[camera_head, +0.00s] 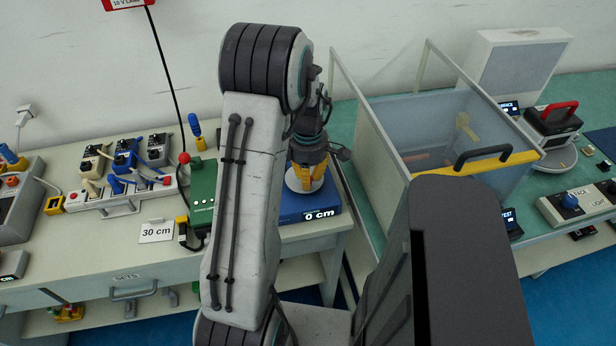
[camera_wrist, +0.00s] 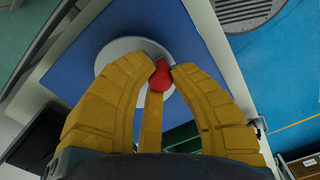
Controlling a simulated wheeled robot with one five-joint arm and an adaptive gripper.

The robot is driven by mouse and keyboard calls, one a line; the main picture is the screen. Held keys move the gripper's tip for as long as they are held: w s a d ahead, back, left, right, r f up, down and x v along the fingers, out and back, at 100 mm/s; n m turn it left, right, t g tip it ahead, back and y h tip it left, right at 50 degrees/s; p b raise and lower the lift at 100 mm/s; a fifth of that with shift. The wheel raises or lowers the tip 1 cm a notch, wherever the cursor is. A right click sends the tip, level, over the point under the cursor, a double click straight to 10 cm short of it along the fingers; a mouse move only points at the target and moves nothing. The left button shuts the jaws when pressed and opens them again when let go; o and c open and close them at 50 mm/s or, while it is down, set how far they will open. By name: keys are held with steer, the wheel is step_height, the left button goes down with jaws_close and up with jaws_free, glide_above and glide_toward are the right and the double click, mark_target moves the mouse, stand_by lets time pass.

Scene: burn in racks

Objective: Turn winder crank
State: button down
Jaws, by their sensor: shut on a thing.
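The winder is a blue box (camera_head: 312,207) with a display reading "0 cm", on the bench under my arm in the head view. Its blue top (camera_wrist: 75,95) fills much of the wrist view. A round white disc (camera_wrist: 112,52) lies on that top; its rim shows in the head view (camera_head: 291,183). A red crank knob (camera_wrist: 161,80) stands near the disc's edge. My gripper (camera_wrist: 160,70) points down over the disc, its yellow fingers closed on both sides of the knob. In the head view my gripper (camera_head: 307,182) hides the knob.
A green box (camera_head: 203,190) and a "30 cm" card (camera_head: 157,231) stand left of the winder. A clear-walled enclosure (camera_head: 400,130) with a yellow-edged, black-handled front stands close on the right. A rack of blue and grey clamps (camera_head: 122,165) is further left.

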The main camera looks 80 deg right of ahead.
mark_target(294, 187)
steer(key=shift+w+a+f+m, duration=0.1)
steer(key=shift+a+f+m, duration=0.1)
steer(key=shift+m, duration=0.2)
